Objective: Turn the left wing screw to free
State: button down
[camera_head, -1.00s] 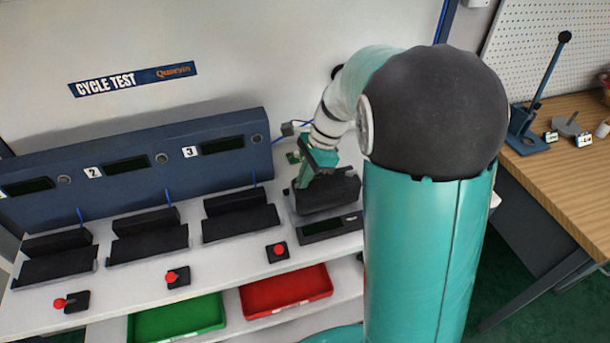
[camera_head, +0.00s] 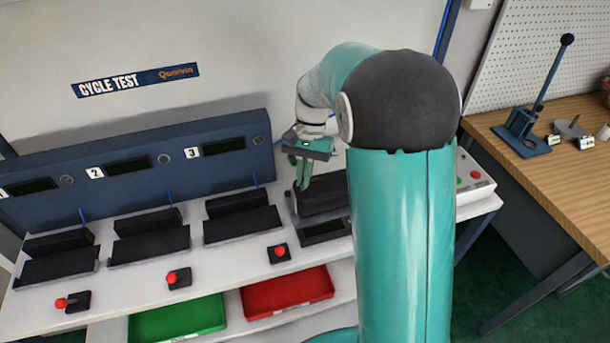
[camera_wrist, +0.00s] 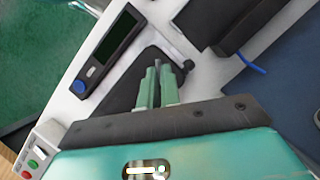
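A black device (camera_head: 325,197) lies on the white bench at the right end of the row; its dark body also shows in the wrist view (camera_wrist: 128,86). My gripper (camera_head: 303,186) points down over its left end. In the wrist view my gripper's two green fingers (camera_wrist: 159,68) stand a narrow gap apart over the device, with nothing clearly held between them. A small grey knob (camera_wrist: 188,65) shows just right of the fingertips; I cannot tell whether it is a wing screw. The left wing screw is not clearly made out. Contact with the device cannot be told.
A small display unit (camera_head: 324,231) lies in front of the device. Black holders, including a near one (camera_head: 241,222), stand to the left. A red-buttoned switch (camera_head: 279,252) is at the bench front. Red (camera_head: 288,292) and green (camera_head: 178,319) trays sit below.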

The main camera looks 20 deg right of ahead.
jog(key=n+h, duration=0.1)
jog(key=n, duration=0.3)
jog(key=n+h, duration=0.1)
jog(key=n, duration=0.2)
jog(key=shift+w+a+r+g+h, duration=0.1)
jog(key=shift+w+a+g+h, duration=0.05)
jog(key=shift+a+g+h, duration=0.15)
dwell(0.3)
jog(key=c, duration=1.6)
grip_release()
jog(key=v, duration=1.3)
jog(key=shift+w+r, duration=0.15)
jog(key=shift+r, duration=0.15)
